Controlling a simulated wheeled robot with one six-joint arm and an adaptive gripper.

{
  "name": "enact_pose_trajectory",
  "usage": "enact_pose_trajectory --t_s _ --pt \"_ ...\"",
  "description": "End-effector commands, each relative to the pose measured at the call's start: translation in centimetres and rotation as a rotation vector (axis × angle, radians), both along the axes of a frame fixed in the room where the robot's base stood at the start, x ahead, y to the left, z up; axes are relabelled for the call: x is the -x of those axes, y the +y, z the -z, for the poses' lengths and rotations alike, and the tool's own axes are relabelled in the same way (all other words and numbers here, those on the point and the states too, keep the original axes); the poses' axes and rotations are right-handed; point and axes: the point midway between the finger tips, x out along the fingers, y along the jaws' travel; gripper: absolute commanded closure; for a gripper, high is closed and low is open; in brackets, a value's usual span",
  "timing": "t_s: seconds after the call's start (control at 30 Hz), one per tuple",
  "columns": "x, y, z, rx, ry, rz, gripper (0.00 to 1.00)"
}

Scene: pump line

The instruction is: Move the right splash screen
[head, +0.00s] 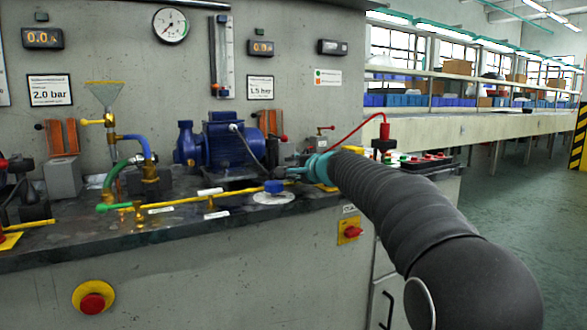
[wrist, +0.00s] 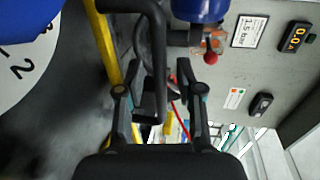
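My gripper (head: 298,171) reaches over the bench beside the blue motor pump. In the wrist view my gripper (wrist: 160,72) has its two dark fingers spread apart. A dark bent bar (wrist: 159,45) appears between them in the picture; I cannot tell whether it touches either finger. No panel is plainly recognisable as the right splash screen. An upright orange piece (head: 268,122) stands behind the motor's right end and may be it, but this is unclear. A similar orange piece (head: 62,137) stands at the left.
The blue motor pump (head: 228,143) stands left of my gripper. A yellow pipe (head: 180,203) with a blue valve handle (head: 273,187) runs along the bench front. A red cable (head: 357,130) and a button box (head: 425,160) are at the right. The aisle floor (head: 508,225) is clear.

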Motion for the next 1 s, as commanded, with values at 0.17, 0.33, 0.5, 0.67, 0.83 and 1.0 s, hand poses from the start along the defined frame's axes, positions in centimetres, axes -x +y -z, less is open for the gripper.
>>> enact_pose_trajectory --t_s 0.17,0.33,0.5,0.67,0.83,1.0 --pt "0.0 0.0 0.0 0.000 0.000 0.000 0.66" --pt "0.0 0.0 0.0 0.000 0.000 0.000 1.00" --pt "0.0 0.0 0.0 0.000 0.000 0.000 1.00" --pt "0.0 0.0 -0.4 0.000 0.000 0.000 1.00" --pt "0.1 0.0 -2.4 -0.001 -0.002 0.000 1.00" --pt "0.4 0.0 -6.3 -0.001 -0.003 -0.001 1.00"
